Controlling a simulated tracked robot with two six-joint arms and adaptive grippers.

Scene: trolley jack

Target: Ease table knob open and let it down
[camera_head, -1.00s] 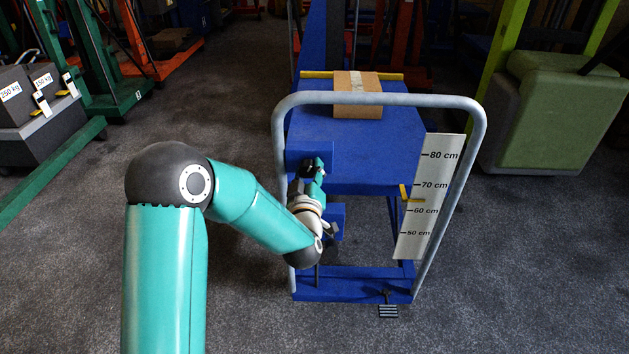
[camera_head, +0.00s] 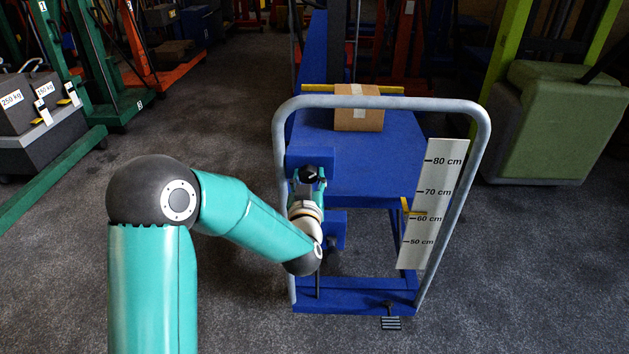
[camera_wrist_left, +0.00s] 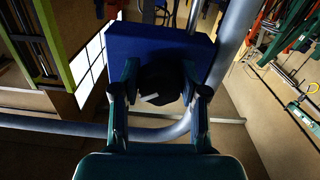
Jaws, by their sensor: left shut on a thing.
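The black table knob (camera_head: 308,174) sits on a blue box on the near left side of the blue lift table (camera_head: 365,165). My left gripper (camera_head: 306,183) is shut on it. In the left wrist view, the knob (camera_wrist_left: 160,82) with its white mark lies between the two fingers (camera_wrist_left: 163,92). A yellow pointer (camera_head: 411,212) stands between 60 and 70 cm on the white height scale (camera_head: 432,205), nearer 60. My right gripper is not in view.
A cardboard box (camera_head: 358,117) rests on the table top. A grey tube handle (camera_head: 380,102) arches over the near side, close to my left arm. A pedal (camera_head: 391,322) is at the base front.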

